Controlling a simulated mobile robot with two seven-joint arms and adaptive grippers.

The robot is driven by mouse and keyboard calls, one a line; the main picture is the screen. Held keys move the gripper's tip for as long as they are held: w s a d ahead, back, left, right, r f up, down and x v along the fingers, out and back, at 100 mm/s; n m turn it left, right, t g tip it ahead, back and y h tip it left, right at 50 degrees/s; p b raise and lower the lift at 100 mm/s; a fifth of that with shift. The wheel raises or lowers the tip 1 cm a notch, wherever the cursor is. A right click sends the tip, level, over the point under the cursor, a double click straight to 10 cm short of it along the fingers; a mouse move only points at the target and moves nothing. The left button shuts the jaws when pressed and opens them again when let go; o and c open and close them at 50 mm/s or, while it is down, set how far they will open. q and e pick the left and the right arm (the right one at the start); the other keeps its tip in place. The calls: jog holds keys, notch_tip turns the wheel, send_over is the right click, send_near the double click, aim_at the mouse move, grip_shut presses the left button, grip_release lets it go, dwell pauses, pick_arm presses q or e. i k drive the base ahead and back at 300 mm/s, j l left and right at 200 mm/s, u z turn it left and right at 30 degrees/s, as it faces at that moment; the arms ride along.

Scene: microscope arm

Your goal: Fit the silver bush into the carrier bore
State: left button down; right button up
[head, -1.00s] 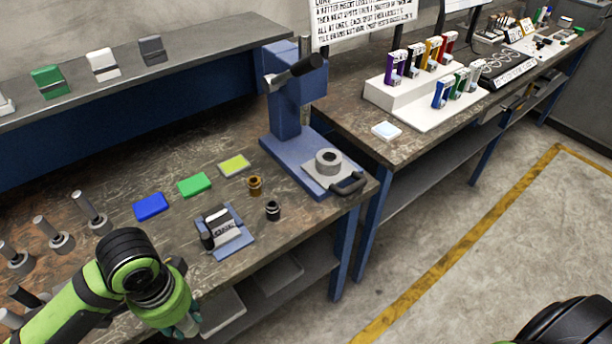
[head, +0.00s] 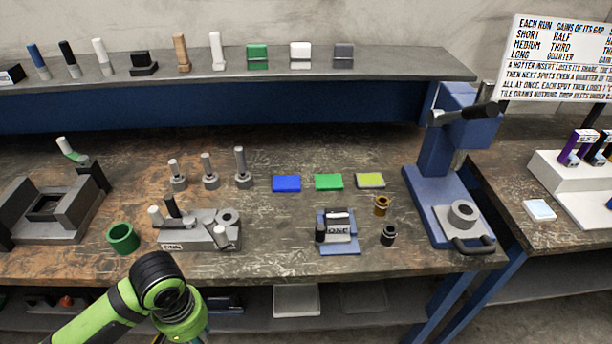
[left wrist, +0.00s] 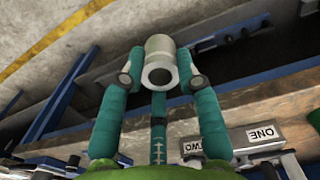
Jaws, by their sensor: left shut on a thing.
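The silver bush (left wrist: 160,65), a short hollow cylinder, is held between the teal fingers of my left gripper (left wrist: 160,78) in the left wrist view. Its open end faces the camera. In the head view my left gripper (head: 194,330) is at the bottom, in front of the bench edge, and the bush is hidden. A grey round part with a bore (head: 463,214) sits on the handled plate of the blue press. I cannot tell for sure that it is the carrier. My right gripper is not in view.
The blue press (head: 445,160) stands at the bench's right end. A grey clamp fixture (head: 200,232), a green cup (head: 122,238), a small blue-based stand (head: 338,232), a brass bush (head: 381,205) and a black bush (head: 388,235) are near the front edge. Bare bench lies between the fixture and stand.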

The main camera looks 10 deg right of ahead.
aim_at(456, 227)
jog(key=l+u, duration=0.15)
jog(key=l, duration=0.4)
jog(key=l+u, duration=0.15)
jog(key=l, duration=0.35)
jog(key=k+l+u, duration=0.15)
jog(key=l, duration=0.4)
jog(key=l+u, duration=0.1)
jog(key=l, duration=0.4)
jog(key=k, duration=0.05)
